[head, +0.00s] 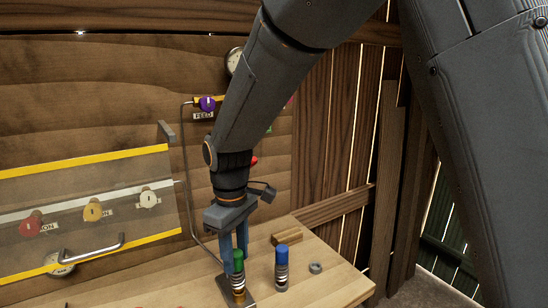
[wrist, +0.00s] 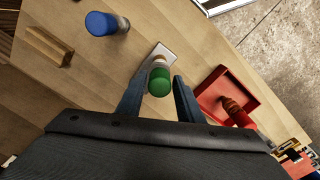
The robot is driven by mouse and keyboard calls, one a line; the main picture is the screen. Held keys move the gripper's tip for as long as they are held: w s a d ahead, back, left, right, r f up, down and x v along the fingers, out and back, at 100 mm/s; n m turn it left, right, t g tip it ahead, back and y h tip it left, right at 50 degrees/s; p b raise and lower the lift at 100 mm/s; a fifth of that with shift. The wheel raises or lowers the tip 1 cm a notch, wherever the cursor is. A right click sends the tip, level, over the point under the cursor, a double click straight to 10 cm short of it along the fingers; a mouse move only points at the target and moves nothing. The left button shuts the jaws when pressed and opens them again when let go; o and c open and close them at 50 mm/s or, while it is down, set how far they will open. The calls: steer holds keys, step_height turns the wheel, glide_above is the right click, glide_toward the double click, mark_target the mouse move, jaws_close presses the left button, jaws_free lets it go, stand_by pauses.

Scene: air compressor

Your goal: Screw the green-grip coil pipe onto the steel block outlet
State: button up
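The green-grip coil pipe (head: 238,282) stands upright on the bench, its green cap uppermost. In the wrist view its green cap (wrist: 159,83) lies between my fingertips. My gripper (head: 236,258) points down with one finger on each side of the cap. In the wrist view my gripper (wrist: 160,80) looks open, with narrow gaps beside the cap. A flat grey metal plate (head: 250,300) is at the pipe's foot; it shows pale in the wrist view (wrist: 168,54). I cannot identify the steel block outlet for certain.
A blue-capped pipe (head: 281,268) stands close on the right, with a small grey ring (head: 315,267) and a wooden block (head: 287,238) nearby. A red tray (wrist: 215,92) holds a red-brown item. A panel with knobs (head: 92,212) is on the left.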

jaws_close()
steer(key=shift+f, duration=0.1)
stand_by(0.4)
